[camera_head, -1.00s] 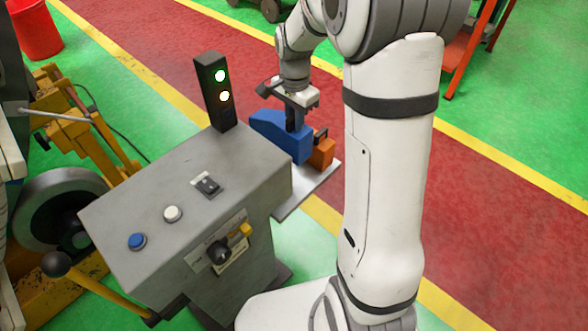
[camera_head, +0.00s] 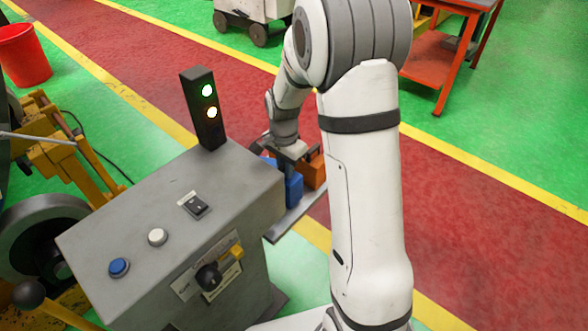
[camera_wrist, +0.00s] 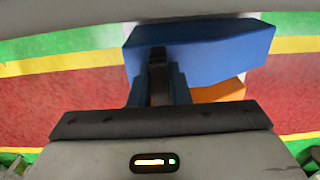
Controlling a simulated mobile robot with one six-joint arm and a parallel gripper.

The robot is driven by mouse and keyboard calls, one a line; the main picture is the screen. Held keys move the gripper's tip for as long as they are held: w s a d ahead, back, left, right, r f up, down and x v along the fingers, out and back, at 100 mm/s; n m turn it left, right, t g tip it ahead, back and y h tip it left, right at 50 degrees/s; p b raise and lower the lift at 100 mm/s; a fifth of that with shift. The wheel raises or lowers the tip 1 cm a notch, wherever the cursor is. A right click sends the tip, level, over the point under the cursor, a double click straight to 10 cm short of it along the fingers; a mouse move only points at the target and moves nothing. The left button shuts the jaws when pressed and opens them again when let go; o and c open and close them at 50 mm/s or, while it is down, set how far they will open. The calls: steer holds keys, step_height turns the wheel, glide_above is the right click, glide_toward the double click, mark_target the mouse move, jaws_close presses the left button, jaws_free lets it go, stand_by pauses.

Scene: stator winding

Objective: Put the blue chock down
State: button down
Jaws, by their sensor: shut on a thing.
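The blue chock (camera_head: 294,188) is held low at the metal shelf (camera_head: 300,216) on the far side of the grey cabinet, which hides part of it. I cannot tell whether its underside touches the shelf. An orange chock (camera_head: 315,172) stands on the shelf just behind and right of it. My gripper (camera_head: 287,163) is above the blue chock, its fingers largely hidden in the head view. In the wrist view the fingers (camera_wrist: 159,84) are shut on the blue chock (camera_wrist: 215,50), with the orange chock (camera_wrist: 220,91) partly showing below it.
The grey cabinet (camera_head: 165,230) with buttons and a dark signal light post (camera_head: 204,108) stands left of my gripper. A red bin (camera_head: 24,56), yellow machinery (camera_head: 75,160) and an orange cart (camera_head: 440,65) are farther off. The red floor lane is clear to the right.

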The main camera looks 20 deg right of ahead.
steer(key=shift+f, duration=0.65)
steer(key=shift+f, duration=0.15)
steer(key=c, duration=1.4)
jaws_free()
steer(key=shift+o, duration=0.2)
